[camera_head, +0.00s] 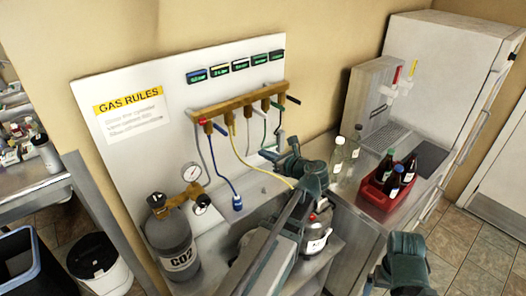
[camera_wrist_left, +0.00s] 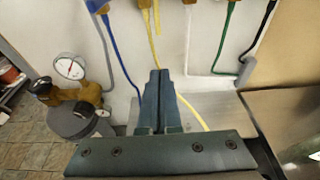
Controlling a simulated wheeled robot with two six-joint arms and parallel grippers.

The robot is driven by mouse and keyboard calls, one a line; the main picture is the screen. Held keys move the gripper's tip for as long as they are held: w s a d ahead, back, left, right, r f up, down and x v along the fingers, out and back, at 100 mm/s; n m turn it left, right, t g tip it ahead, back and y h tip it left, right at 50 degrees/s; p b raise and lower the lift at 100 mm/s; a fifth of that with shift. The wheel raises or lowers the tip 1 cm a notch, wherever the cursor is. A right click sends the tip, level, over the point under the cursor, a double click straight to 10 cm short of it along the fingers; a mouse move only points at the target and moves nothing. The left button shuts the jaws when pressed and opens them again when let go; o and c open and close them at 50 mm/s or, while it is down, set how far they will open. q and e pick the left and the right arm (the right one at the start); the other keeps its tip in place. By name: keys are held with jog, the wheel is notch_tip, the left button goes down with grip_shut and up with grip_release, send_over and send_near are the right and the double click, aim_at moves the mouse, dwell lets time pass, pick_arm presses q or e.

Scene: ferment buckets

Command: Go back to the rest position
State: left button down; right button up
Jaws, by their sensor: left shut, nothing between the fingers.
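My left gripper (camera_head: 268,155) is in front of the white gas panel (camera_head: 130,122), below the right part of the wooden hose manifold (camera_head: 240,101). In the left wrist view its two fingers (camera_wrist_left: 158,75) are together with nothing between them, and the yellow hose (camera_wrist_left: 182,92) runs behind them. Part of my right arm, with its gripper end (camera_head: 372,284), shows at the bottom right; its fingers are not clear.
A grey CO2 cylinder (camera_head: 172,240) with a gauge stands left of the gripper. Blue (camera_head: 226,182) and other hoses hang from the manifold. On the right are clear bottles (camera_head: 337,158), a red crate (camera_head: 374,195) of dark bottles and a fridge-like cabinet (camera_head: 440,70). A white bin (camera_head: 100,268) stands lower left.

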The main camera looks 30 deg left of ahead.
pick_arm(q)
jog(key=s+d+f+n+g+h+b, duration=0.1)
jog(key=s+d+f+n+h, duration=0.15)
jog(key=d+f+n, duration=0.35)
jog(key=s+d+f+n+h+b, duration=0.1)
jog(key=s+d+f+h, duration=0.2)
jog(key=d, duration=0.4)
jog(key=s+d+f+n+g+h+b, duration=0.1)
jog(key=d+f+n+h, duration=0.1)
jog(key=d+f+n, duration=0.35)
jog(key=s+d+f+n+g+h, duration=0.1)
jog(key=s+d, duration=0.3)
jog(key=d, duration=0.4)
jog(key=s+d+f+n+g+h, duration=0.1)
jog(key=s+d+f+n+h, duration=0.3)
jog(key=d, duration=0.5)
jog(key=shift+s+d+f+h+b, duration=0.25)
jog(key=shift+s+h+b, duration=0.1)
jog(key=shift+s, duration=0.45)
